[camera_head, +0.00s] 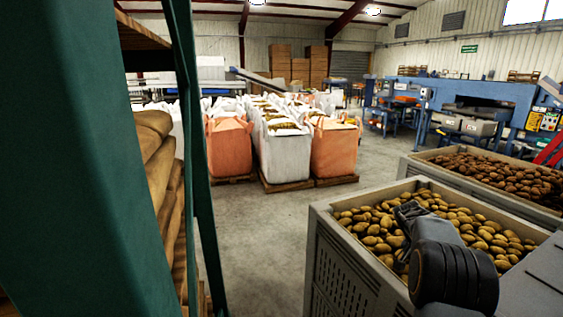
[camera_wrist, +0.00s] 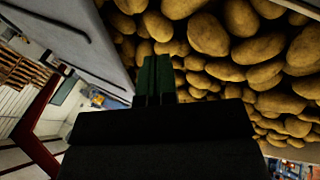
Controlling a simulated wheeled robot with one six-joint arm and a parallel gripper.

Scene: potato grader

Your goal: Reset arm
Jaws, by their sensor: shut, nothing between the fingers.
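My gripper (camera_wrist: 158,80) shows in the wrist view as two dark green fingers side by side, shut and empty. Behind the fingers is a heap of potatoes (camera_wrist: 225,45) in a grey crate, whose wall (camera_wrist: 75,42) runs along the upper left. In the head view my arm reaches from the lower right over the grey crate (camera_head: 335,245) full of yellow-brown potatoes (camera_head: 375,225). The fingertips are hard to make out there, and I cannot tell whether they touch the potatoes.
A second crate (camera_head: 420,165) with darker potatoes stands behind on the right. A green rack post (camera_head: 70,170) and stacked sacks (camera_head: 155,165) are close on the left. Big bags (camera_head: 285,155) stand on pallets further back. Open concrete floor (camera_head: 255,230) lies between.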

